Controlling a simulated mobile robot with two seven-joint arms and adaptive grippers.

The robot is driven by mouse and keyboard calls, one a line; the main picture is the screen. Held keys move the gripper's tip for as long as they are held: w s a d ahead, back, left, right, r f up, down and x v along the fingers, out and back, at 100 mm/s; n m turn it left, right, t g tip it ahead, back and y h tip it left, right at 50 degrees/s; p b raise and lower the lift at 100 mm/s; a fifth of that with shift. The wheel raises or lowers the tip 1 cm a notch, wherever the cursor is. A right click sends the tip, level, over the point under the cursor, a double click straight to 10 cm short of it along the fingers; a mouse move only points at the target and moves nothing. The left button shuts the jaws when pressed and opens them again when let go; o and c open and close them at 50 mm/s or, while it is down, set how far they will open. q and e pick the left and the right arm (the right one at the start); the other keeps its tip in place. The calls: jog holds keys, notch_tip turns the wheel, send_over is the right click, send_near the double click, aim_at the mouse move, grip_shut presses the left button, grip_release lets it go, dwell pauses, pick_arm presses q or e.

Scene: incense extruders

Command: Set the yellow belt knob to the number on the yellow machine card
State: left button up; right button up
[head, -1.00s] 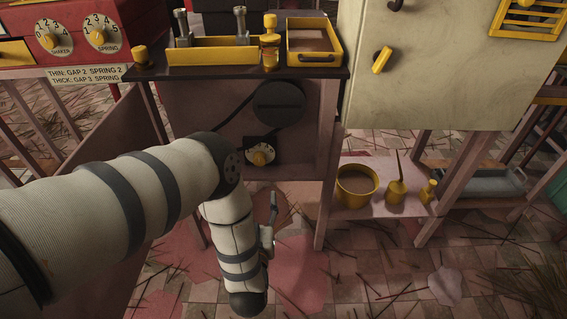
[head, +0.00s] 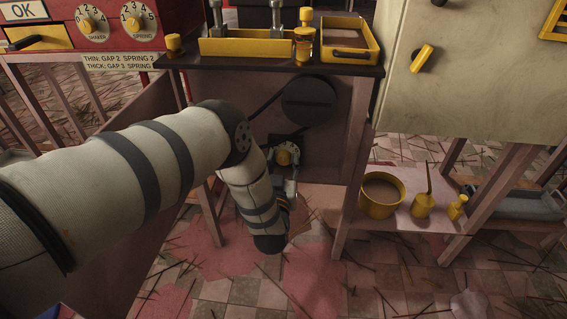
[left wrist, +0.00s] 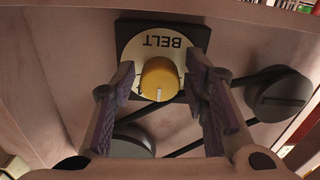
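The yellow belt knob (left wrist: 158,77) sits on a square plate (left wrist: 140,52) marked BELT, upside down in the left wrist view. A white mark shows on the knob's lower edge in that view; the plate's numbers are mostly hidden. In the head view the knob (head: 284,156) is low on the machine's front panel. My left gripper (left wrist: 160,72) is open, with one finger on each side of the knob and gaps visible. It also shows in the head view (head: 285,170). My right gripper is out of view. I cannot make out a yellow machine card.
A dark pulley (head: 308,103) and belt are above the knob. The tabletop holds a yellow box (head: 245,47) and a yellow tray (head: 374,57). A red machine (head: 138,50) with dials stands left. A low shelf with a yellow pot (head: 381,205) is to the right.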

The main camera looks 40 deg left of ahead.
pick_arm(q)
grip_shut()
jog(key=shift+m, duration=0.4)
jog(key=shift+m+p, duration=0.4)
jog(key=shift+m, duration=0.5)
jog(key=shift+s+a+m+p, duration=0.1)
jog(key=shift+m+p, duration=0.2)
jog(key=shift+m, duration=1.8)
jog(key=shift+o, duration=2.2)
grip_release()
